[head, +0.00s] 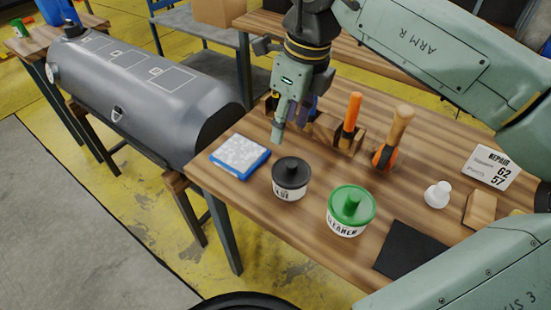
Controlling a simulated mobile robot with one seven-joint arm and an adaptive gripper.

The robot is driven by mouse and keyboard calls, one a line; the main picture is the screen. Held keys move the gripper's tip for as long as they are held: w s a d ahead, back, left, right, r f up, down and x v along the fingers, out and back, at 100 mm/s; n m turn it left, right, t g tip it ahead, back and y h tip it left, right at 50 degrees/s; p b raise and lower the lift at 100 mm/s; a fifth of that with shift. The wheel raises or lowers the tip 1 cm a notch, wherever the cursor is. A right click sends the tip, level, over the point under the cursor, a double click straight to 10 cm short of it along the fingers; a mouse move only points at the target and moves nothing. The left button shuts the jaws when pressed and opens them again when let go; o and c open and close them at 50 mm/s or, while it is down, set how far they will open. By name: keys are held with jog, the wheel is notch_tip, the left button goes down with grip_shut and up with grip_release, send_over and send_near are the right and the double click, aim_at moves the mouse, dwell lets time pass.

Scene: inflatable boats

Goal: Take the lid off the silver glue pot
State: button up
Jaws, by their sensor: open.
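A small pale grey pot (290,191) with a partly readable dark label stands near the front left of the wooden table. Its black lid (291,171) with a raised round knob is on it. I cannot tell for sure that this is the silver glue pot. A second pot (347,228), white with a green knobbed lid (351,204) and a label that seems to read "CLEANER", stands to its right. My gripper (278,136) is open and empty, pointing down above the table, behind and a little left of the black lid, apart from it.
A blue-edged pad (240,157) lies left of the pots. Orange- and wood-handled tools (352,117) (397,128) stand behind them. A dark sheet (410,253), white knobbed item (437,194), wooden block (480,209) and "REPAIR" card (491,167) are right. A grey boat tube (150,95) lies left.

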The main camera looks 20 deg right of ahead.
aim_at(292, 163)
jog(key=f+b, duration=0.1)
jog(key=d+f+b, duration=0.1)
jog(key=f, duration=0.1)
jog(key=f+b, duration=0.1)
jog(key=f, duration=0.1)
jog(key=shift+s+d+f, duration=0.1)
jog(key=shift+d, duration=0.15)
notch_tip(292, 163, down, 6)
jog(key=b, duration=0.3)
jog(key=shift+r, duration=0.2)
jog(key=c, duration=1)
